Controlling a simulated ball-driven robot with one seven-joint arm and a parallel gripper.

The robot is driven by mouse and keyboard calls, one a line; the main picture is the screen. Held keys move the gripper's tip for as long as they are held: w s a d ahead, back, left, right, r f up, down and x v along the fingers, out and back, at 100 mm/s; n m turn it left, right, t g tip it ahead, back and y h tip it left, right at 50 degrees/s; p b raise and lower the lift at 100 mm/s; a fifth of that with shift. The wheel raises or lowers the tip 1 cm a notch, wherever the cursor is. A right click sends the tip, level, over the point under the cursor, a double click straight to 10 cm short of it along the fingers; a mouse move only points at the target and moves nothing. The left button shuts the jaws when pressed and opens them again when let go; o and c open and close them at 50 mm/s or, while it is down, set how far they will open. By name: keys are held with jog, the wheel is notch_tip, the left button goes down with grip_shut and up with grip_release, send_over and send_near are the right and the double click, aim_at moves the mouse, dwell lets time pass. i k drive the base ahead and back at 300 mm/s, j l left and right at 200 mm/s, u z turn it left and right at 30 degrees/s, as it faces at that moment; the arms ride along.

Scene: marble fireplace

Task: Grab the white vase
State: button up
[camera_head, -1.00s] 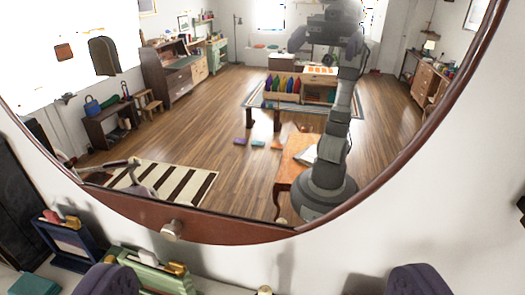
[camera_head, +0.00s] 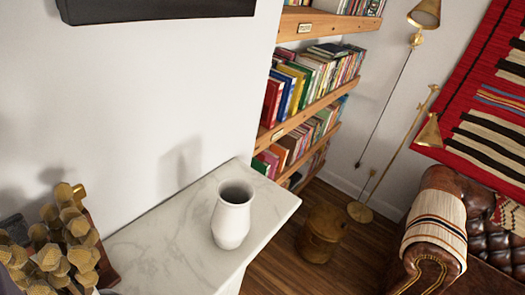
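The white vase (camera_head: 232,215) stands upright on the white marble mantel (camera_head: 165,235), close to its right end. It has a wide dark mouth, a narrow neck and a rounded body. Nothing touches it, and its whole front shows. My gripper does not show in this view, so its opening and its distance from the vase cannot be seen.
A gold clustered ornament (camera_head: 60,250) stands on the mantel at the lower left. Bookshelves (camera_head: 305,95) fill the wall recess behind. Past the mantel's end are a wooden stool (camera_head: 322,232), a brass floor lamp (camera_head: 395,150) and a leather sofa (camera_head: 432,240). The mantel around the vase is clear.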

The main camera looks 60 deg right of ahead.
aim_at(231, 221)
jog(key=z, duration=1)
jog(key=i+j+z, duration=0.2)
jog(key=i, duration=0.35)
jog(key=j, duration=0.1)
